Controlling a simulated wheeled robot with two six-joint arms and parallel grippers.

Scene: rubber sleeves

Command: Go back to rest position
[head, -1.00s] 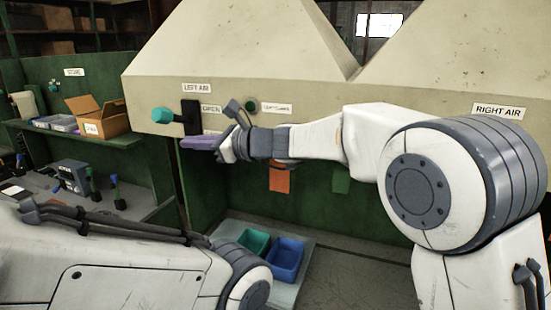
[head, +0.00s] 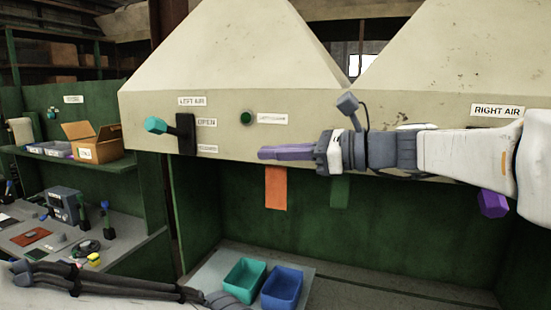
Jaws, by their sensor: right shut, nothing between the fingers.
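My right arm reaches in from the right across the front of the beige hood. Its gripper (head: 262,153) has purple fingers, shut and empty, pointing left. They are in front of the hood's lower edge, right of the left air lever (head: 186,134), with a visible gap. That lever is black with a teal knob (head: 155,125) and stands beside the OPEN label. My left arm lies along the bottom left; its gripper is not visible.
Teal (head: 245,279) and blue (head: 283,289) bins stand below the hood. Orange (head: 276,188) and green (head: 340,191) tags hang under its edge. A purple knob (head: 493,204) shows below my right arm. A cardboard box (head: 93,143) sits on the left shelf.

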